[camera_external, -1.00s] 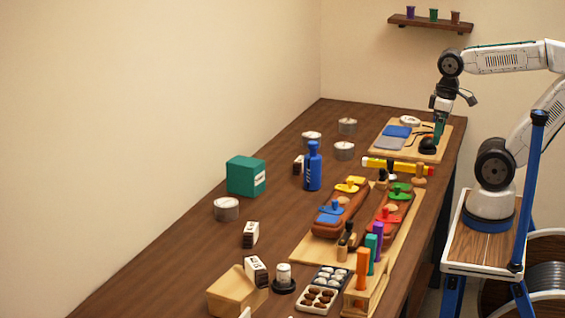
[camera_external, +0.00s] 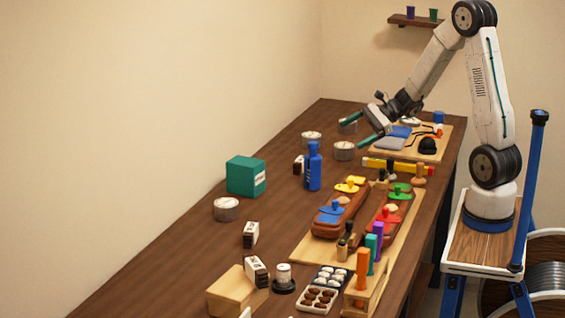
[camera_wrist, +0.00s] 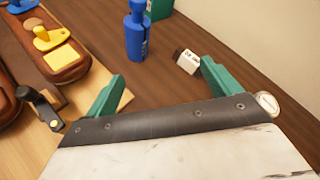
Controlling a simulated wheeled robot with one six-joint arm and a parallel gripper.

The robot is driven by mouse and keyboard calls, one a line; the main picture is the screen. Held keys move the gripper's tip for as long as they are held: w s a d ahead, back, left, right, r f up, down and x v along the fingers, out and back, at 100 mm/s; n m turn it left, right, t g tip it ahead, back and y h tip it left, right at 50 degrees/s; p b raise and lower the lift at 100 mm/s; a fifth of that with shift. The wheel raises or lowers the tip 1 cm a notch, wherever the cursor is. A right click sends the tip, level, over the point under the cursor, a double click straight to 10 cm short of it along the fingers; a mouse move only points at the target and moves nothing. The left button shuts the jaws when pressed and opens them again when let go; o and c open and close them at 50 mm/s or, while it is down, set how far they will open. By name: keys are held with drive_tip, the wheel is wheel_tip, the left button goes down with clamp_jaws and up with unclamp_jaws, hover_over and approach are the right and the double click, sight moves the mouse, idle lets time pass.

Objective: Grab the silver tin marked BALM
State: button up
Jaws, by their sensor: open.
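Several silver tins stand on the table: one at the back (camera_external: 348,127), partly behind a gripper finger, one to its left (camera_external: 311,138), one in front (camera_external: 344,151) and one far nearer, by the green box (camera_external: 226,209). Their lid markings are too small to read, so I cannot tell which says BALM. My gripper (camera_external: 354,134) is open and empty, tilted down to the left above the back tins. In the wrist view my gripper (camera_wrist: 160,76) has its green fingers wide apart, and a tin (camera_wrist: 267,103) shows partly beyond the right finger.
A blue bottle (camera_external: 312,167) stands just in front of the back tins, with a small dark-and-white block (camera_external: 298,165) beside it. A green box (camera_external: 246,176) is to the left. A wooden board (camera_external: 440,152) with tools lies right of the tins. Saddles (camera_external: 340,218) are nearer.

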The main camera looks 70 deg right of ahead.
sight(343, 149)
drive_tip(key=d+f+m+t+h, duration=0.1)
drive_tip(key=d+f+m, duration=0.1)
drive_tip(key=d+m, duration=0.1)
drive_tip(key=w+d+f+m+t+h, duration=0.1)
drive_tip(key=d+f+m+h, duration=0.1)
drive_tip(key=d, duration=0.4)
drive_tip(key=d+f+m+t+h, duration=0.1)
drive_tip(key=d+f+m+h, duration=0.1)
drive_tip(key=d+f+m, duration=0.1)
drive_tip(key=shift+w+d+f+m, duration=0.1)
drive_tip(key=shift+d+f+m, duration=0.2)
drive_tip(key=shift+d, duration=0.35)
drive_tip(key=shift+w+d+f+m, duration=0.1)
drive_tip(key=shift+d+f, duration=0.3)
drive_tip(key=shift+d, duration=0.2)
drive_tip(key=shift+w+d+f+m, duration=0.2)
drive_tip(key=shift+w+f+m, duration=0.1)
drive_tip(key=shift+w+f, duration=0.45)
drive_tip(key=x, duration=0.5)
drive_tip(key=shift+w+f, duration=0.1)
drive_tip(key=shift+w, duration=0.3)
drive_tip(key=c, duration=1.2)
